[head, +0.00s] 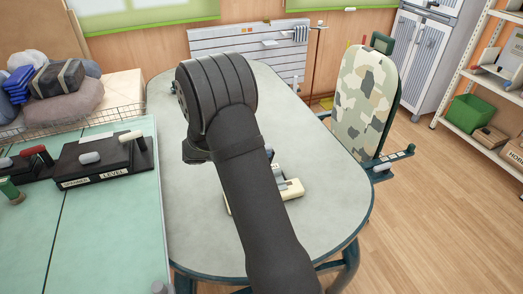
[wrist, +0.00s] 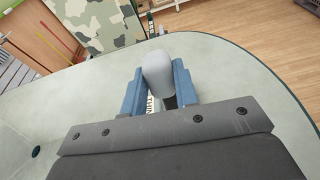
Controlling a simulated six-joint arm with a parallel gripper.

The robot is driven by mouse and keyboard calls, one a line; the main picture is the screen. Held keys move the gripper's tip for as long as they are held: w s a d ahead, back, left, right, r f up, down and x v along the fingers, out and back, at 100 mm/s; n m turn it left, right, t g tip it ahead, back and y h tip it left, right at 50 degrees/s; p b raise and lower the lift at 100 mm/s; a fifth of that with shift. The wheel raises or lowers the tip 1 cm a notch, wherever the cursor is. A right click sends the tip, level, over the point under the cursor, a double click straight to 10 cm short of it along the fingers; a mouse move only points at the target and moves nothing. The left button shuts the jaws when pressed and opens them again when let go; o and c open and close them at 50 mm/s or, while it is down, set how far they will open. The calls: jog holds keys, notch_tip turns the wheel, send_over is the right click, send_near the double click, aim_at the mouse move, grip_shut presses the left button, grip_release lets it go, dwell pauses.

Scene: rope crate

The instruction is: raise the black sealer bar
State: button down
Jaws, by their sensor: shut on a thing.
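In the wrist view, the two blue fingers of my gripper (wrist: 157,72) stand on either side of a rounded grey grip (wrist: 158,68) and are shut on it. A small dark part shows just below the grip, between the fingers. I take this to be the grip of the black sealer bar; the bar itself is mostly hidden, so I cannot tell its angle. In the head view, part of a cream sealer body (head: 291,189) shows on the grey table (head: 335,205).
A green workbench (head: 110,230) at left carries a black box labelled LEVEL (head: 105,164) with knobs. A wire basket (head: 120,118) is behind it. A camouflage-covered board (head: 365,95) stands beyond the table's right edge. The table top around the sealer is mostly clear.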

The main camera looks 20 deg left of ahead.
jog(key=shift+s+f, duration=0.1)
jog(key=c, duration=1.1)
grip_release()
jog(key=shift+a, duration=0.1)
jog(key=v, duration=1.7)
jog(key=shift+s+a, duration=0.1)
jog(key=shift+a, duration=0.05)
jog(key=x, duration=1.7)
jog(key=shift+d, duration=0.25)
